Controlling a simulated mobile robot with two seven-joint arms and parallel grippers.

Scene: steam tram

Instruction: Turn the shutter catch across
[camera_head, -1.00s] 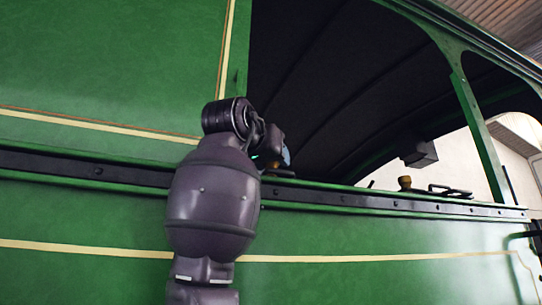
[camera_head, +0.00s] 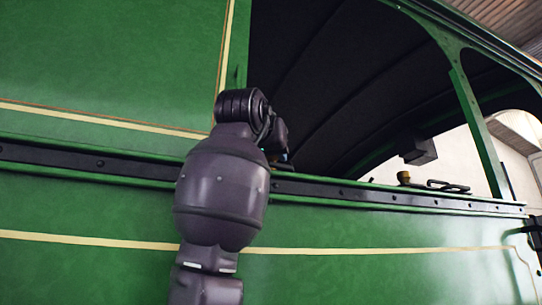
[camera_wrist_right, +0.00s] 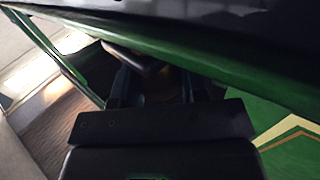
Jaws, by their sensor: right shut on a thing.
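My right arm rises in front of the green tram side in the head view, and its gripper (camera_head: 284,158) is bent over the dark sill at the window opening. The wrist hides most of the gripper there. In the right wrist view my right gripper (camera_wrist_right: 155,88) has its two dark fingers on either side of a dark, brownish knob-like piece (camera_wrist_right: 150,66), which I take to be the shutter catch. The gripper is shut on it. The catch's exact angle is too dark to tell. My left gripper is not in view.
A dark riveted rail (camera_head: 345,190) runs along the tram side (camera_head: 380,240) below the opening. A brass knob (camera_head: 404,178) and a dark handle (camera_head: 448,187) stand on the sill to the right. A green window post (camera_head: 475,130) rises beyond. The opening above the sill is free.

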